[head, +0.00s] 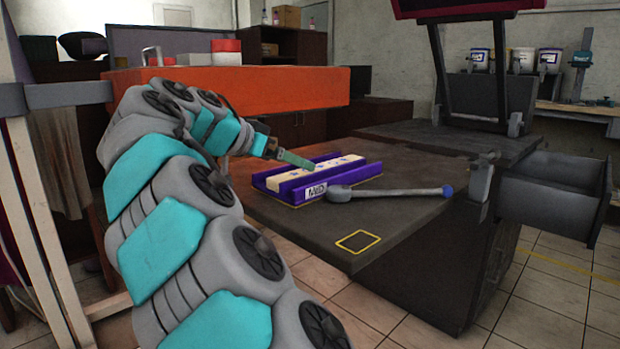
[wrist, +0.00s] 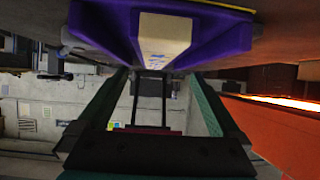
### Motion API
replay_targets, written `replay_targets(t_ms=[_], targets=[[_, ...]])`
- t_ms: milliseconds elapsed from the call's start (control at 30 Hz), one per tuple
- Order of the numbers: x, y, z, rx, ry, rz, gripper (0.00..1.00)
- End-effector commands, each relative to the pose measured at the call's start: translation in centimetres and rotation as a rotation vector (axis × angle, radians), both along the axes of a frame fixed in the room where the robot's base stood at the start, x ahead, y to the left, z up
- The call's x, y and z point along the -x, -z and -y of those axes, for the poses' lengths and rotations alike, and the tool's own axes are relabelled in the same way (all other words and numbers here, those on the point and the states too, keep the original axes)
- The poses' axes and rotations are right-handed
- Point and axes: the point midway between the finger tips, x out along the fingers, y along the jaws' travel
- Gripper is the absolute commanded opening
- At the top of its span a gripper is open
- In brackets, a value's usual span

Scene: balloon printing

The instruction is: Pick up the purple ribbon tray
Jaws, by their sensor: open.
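The purple ribbon tray (head: 348,178) lies on the dark table, with a pale strip (head: 293,181) along its middle and a white label on its near side. My gripper (head: 312,165) is just above the tray's far left side in the head view. In the wrist view the tray (wrist: 215,36) fills the top, end-on, beyond the fingertips. My gripper (wrist: 158,76) has its green fingers spread apart with nothing between them. Whether a fingertip touches the tray I cannot tell.
A grey tool with a blue tip (head: 390,191) lies against the tray's near side. An orange block-like surface (head: 270,90) stands behind my arm. A yellow-outlined square (head: 357,241) marks bare table in front. An open drawer (head: 550,200) juts out at right.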

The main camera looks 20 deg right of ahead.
Motion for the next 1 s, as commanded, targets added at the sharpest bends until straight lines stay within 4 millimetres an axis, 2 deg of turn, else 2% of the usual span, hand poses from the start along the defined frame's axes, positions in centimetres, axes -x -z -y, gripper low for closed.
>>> replay_targets(t_ms=[533,800,1000], targets=[[-1.3,1.8,4.0,0.037,0.046,0.013,1.0],[-2.2,3.4,7.2,0.037,0.045,0.014,1.0],[-2.5,3.6,7.7,0.037,0.041,0.016,1.0]])
